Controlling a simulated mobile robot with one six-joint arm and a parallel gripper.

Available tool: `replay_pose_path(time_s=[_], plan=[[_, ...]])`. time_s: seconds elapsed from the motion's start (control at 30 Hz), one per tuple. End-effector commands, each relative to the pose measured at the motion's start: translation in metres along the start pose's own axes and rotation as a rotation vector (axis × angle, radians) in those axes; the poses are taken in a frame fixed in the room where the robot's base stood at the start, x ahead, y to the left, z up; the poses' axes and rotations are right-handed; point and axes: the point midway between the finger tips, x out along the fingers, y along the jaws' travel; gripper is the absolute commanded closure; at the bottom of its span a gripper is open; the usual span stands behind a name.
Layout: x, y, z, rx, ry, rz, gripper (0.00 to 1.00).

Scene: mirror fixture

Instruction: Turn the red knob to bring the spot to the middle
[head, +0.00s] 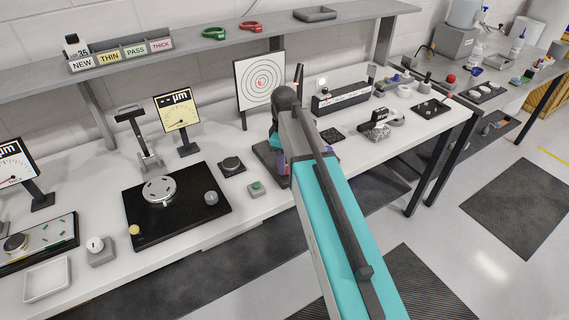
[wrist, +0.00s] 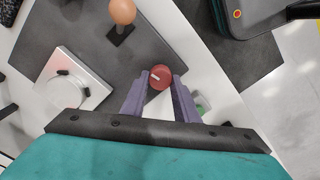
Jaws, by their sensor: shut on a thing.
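The red knob (wrist: 159,78) shows in the wrist view with a pale mark on its top. My gripper (wrist: 160,88) has its two purple fingers on either side of the knob and is shut on it. In the head view my arm hides the knob, and only a bit of my purple gripper (head: 284,165) shows. The target board (head: 261,81) with black rings stands behind my arm. A small red spot (head: 262,83) shows on it, close to the middle of the rings.
A silver square mount (wrist: 68,90) with a round part and an orange ball on a post (wrist: 122,14) stand near the knob. A grey box with a green button (head: 256,188) and a black plate with a silver disc (head: 160,191) lie left of my arm.

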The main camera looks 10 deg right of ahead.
Motion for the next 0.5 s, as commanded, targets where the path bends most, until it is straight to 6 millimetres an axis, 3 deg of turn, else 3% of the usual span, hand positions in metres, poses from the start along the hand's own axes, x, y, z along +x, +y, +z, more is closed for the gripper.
replay_pose_path(time_s=[0.5], plan=[[-0.0009, -0.0005, -0.0003, -0.276, 0.002, 0.002, 0.95]])
